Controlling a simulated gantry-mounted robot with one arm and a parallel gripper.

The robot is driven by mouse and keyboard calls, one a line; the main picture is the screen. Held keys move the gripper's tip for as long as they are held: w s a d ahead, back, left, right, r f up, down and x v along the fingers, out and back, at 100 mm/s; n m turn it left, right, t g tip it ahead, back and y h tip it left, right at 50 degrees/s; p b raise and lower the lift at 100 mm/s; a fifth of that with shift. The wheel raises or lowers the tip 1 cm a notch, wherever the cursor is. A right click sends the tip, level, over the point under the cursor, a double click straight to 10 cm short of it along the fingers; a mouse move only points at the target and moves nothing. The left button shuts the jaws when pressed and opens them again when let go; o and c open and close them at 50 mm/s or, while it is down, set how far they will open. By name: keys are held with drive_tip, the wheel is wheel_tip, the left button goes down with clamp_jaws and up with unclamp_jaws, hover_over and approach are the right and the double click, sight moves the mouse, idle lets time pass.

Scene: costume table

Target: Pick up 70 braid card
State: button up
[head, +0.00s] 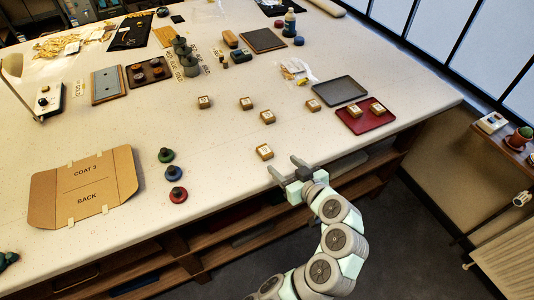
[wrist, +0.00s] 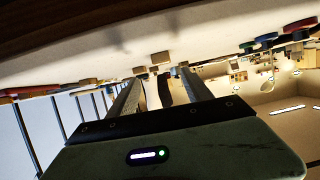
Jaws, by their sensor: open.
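Several small brown blocks with white card labels are on the table in the head view; the labels are too small to read, so I cannot tell which is the 70 braid card. The nearest block (head: 264,152) sits close to the table's front edge. Others stand farther back: one left (head: 204,102), two in the middle (head: 246,103) (head: 267,117) and one right (head: 313,105). Two more (head: 355,111) (head: 377,108) lie on a red tray (head: 366,122). My gripper (head: 285,166) is open and empty at the front edge, just right of the nearest block. The upside-down wrist view shows small brown blocks (wrist: 160,58) beyond the fingers.
A grey tray (head: 339,90) lies behind the red tray. Green and red round knobbed pieces (head: 166,155) (head: 178,194) stand left of the nearest block. A cardboard pattern marked COAT 3 BACK (head: 85,186) lies at the left. The table between the blocks is clear.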

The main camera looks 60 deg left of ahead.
approach(264, 149)
drive_tip(key=shift+s+a+f+n, duration=0.2)
drive_tip(key=shift+a+f, duration=0.1)
drive_tip(key=shift+a, duration=0.3)
drive_tip(key=shift+s+a+f+n, duration=0.1)
drive_tip(key=shift+s+a+f, duration=0.2)
drive_tip(key=shift+a, duration=0.35)
drive_tip(key=x, duration=0.5)
drive_tip(key=shift+w+a, duration=0.3)
drive_tip(key=shift+w, duration=0.1)
clamp_jaws()
